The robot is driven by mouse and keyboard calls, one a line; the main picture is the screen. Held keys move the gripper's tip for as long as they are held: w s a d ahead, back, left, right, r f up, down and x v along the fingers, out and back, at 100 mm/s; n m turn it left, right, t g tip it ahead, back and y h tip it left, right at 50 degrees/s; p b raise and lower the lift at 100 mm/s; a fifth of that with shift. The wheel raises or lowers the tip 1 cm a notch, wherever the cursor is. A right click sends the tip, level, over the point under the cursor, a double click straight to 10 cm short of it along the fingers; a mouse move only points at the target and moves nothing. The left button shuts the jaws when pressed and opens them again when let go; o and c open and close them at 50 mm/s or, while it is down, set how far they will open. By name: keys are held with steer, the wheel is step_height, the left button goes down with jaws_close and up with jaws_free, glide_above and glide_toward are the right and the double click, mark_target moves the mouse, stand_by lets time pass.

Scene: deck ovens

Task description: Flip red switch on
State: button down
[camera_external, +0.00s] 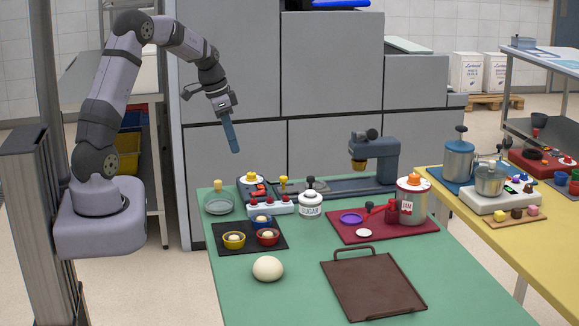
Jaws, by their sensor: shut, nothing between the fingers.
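My gripper (234,143) hangs in the air above the back left of the green table, its blue fingers shut with nothing between them. Below it stands a small dark device (244,188) with a yellow knob on top and an orange-red part (258,191) on its front. In front of it lies a pale blue-white strip (283,209) with several small red knobs (270,207). Which red part is the red switch, and whether it is on or off, I cannot tell at this size. My gripper is well apart from both.
A sugar jar (311,206) stands right of the strip, and a glass dish (218,204) left. A dark mat (275,242) with small bowls lies in front. A blue-grey machine (379,160) stands at the back. The green table's (232,303) front left is clear.

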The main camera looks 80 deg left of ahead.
mark_target(262, 191)
steer(key=shift+w+f, duration=0.1)
steer(key=shift+f, duration=0.05)
steer(key=w+r+t+b, duration=0.1)
steer(key=b, duration=0.3)
steer(key=shift+w+b, duration=0.3)
steer(key=shift+b, duration=0.1)
steer(key=shift+f, duration=0.2)
steer(key=p+x, duration=0.4)
steer(key=x, duration=0.9)
steer(key=shift+w+f, duration=0.25)
steer(key=shift+f, duration=0.1)
